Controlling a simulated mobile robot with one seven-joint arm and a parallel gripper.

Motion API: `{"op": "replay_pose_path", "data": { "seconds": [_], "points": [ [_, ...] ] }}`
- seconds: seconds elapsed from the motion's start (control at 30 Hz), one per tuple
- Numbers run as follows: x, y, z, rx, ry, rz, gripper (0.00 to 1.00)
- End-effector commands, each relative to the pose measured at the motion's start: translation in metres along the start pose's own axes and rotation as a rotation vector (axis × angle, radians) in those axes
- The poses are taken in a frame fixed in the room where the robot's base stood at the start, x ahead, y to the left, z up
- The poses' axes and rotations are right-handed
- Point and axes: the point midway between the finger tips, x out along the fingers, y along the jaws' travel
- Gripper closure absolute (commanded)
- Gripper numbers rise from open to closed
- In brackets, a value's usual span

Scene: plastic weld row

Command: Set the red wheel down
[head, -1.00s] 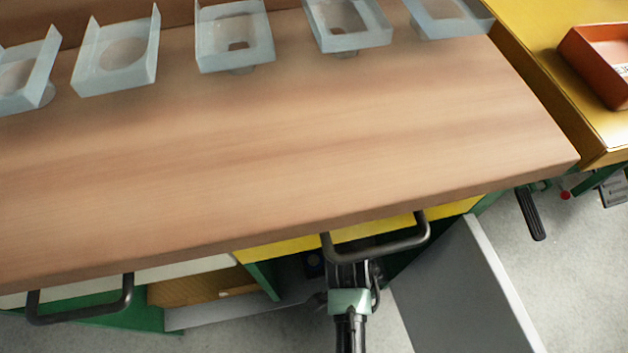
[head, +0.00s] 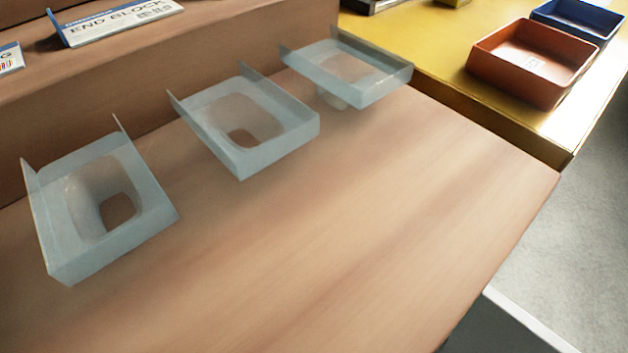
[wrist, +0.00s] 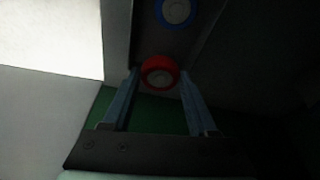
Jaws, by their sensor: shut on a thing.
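The red wheel (wrist: 159,73), a ring with a paler middle, shows in the wrist view between the fingertips of my gripper (wrist: 160,76). My gripper is shut on it. The picture is dark, and I cannot tell whether the wheel touches any surface. Neither the red wheel nor my gripper shows in the head view.
A blue wheel (wrist: 175,11) lies beyond the red one in the wrist view. The head view shows a wooden bench (head: 400,210) with clear trays (head: 245,122) along its back and free room in front. An orange bin (head: 530,62) and blue bin (head: 580,22) stand on a yellow surface (head: 425,60).

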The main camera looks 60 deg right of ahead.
Motion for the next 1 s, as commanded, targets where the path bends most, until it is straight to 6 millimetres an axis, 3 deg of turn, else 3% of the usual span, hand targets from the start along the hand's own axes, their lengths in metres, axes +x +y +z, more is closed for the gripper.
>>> {"op": "replay_pose_path", "data": {
  "seconds": [0.33,0.73,0.77,0.8,1.0],
  "points": [
    [0.038,0.000,0.010,0.001,0.001,-0.001,0.95],
    [0.040,0.000,0.011,0.000,0.000,0.000,0.95],
    [0.040,0.000,0.011,0.000,0.000,0.000,0.36],
    [0.039,0.000,0.011,0.000,0.000,0.000,0.29],
    [0.039,0.000,0.011,0.000,0.000,-0.001,0.29]
  ]
}}
